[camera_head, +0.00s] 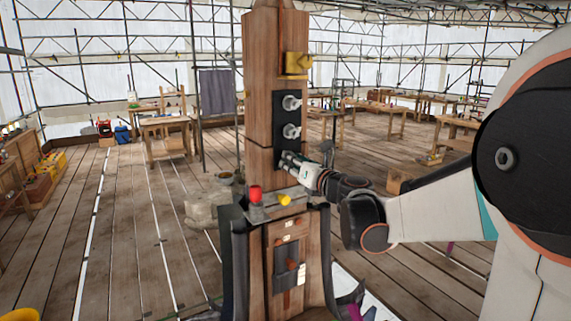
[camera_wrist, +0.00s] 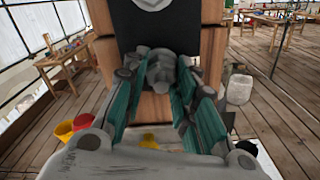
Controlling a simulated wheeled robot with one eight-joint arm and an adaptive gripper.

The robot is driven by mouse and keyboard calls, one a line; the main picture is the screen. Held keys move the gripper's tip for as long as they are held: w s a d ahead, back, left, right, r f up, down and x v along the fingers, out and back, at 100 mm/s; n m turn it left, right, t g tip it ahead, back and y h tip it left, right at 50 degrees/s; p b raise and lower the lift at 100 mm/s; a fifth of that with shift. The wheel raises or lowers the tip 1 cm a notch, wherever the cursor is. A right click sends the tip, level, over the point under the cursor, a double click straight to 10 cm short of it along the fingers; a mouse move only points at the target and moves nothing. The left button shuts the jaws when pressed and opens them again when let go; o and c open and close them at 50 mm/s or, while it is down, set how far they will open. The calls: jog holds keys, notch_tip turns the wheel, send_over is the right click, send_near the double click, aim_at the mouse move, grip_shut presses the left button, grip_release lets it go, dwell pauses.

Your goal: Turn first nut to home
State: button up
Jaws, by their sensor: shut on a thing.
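A wooden post (camera_head: 258,75) stands upright in the middle of the head view. A black plate (camera_head: 279,113) on its face carries two grey nuts, an upper one (camera_head: 291,102) and a lower one (camera_head: 291,131). My gripper (camera_head: 287,160) is at the plate's bottom end, below both. In the wrist view my gripper (camera_wrist: 160,88) has its teal-sided fingers on either side of a grey nut (camera_wrist: 160,65) and is shut on it. The fingers partly hide this nut. Another nut (camera_wrist: 153,4) shows above it at the top edge.
A yellow block (camera_head: 297,64) sits higher on the post. Below my gripper, a ledge holds a red cup (camera_head: 255,194) and a yellow piece (camera_head: 285,200). Workbenches (camera_head: 168,124) stand farther back. The plank floor left of the post is mostly clear.

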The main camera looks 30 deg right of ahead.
jog(key=shift+m, duration=0.4)
jog(key=o, duration=1.1)
jog(key=shift+c, duration=0.2)
